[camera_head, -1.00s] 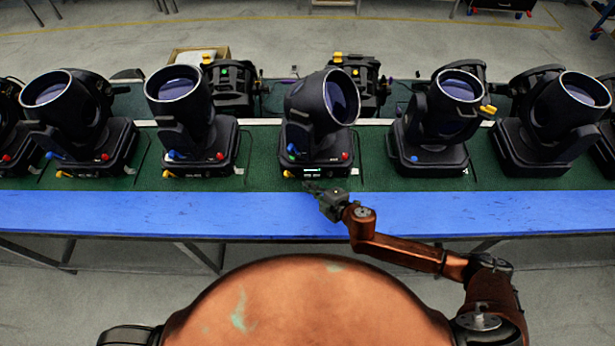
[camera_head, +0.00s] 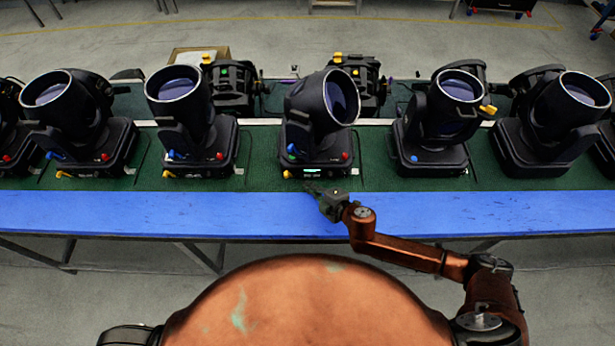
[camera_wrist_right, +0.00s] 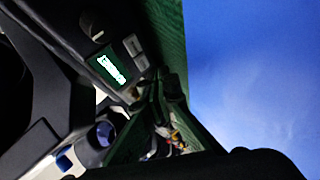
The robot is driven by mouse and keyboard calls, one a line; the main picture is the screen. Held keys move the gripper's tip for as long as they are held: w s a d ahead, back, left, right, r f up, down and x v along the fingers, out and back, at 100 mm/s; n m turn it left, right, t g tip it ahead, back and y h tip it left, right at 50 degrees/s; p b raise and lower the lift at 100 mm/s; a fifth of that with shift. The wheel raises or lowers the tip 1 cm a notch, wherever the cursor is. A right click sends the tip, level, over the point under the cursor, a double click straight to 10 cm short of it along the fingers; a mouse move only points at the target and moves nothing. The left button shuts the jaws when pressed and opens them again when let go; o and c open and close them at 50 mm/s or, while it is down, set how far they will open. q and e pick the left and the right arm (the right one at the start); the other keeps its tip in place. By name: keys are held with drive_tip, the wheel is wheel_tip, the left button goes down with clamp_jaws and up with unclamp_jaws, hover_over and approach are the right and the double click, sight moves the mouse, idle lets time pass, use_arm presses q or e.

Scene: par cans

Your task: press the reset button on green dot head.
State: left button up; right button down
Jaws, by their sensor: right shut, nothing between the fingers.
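Two small grey buttons (camera_wrist_right: 137,53) and a round knob (camera_wrist_right: 92,25) sit beside the display there. My right gripper (camera_head: 309,188) is shut and empty, low in front of this base, over the table's front part. In the right wrist view its fingertips (camera_wrist_right: 167,90) are close to the panel; contact cannot be told. My left gripper is out of view.
Other black heads stand on both sides, including one at left (camera_head: 190,130) and one at right (camera_head: 440,130). More units stand behind, one with a green mark (camera_head: 230,85). The blue front strip (camera_head: 150,215) of the table is clear.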

sight(309, 204)
drive_tip(key=shift+w, duration=0.1)
idle(0.3)
drive_tip(key=shift+w, duration=0.3)
drive_tip(key=shift+w, duration=0.4)
idle(0.8)
drive_tip(key=shift+s+p, duration=0.15)
drive_tip(key=shift+p, duration=0.2)
drive_tip(key=shift+s, duration=0.7)
drive_tip(key=shift+s+p, duration=0.5)
drive_tip(key=shift+s, duration=0.05)
drive_tip(key=shift+s+p, duration=0.5)
drive_tip(key=shift+s, duration=1.45)
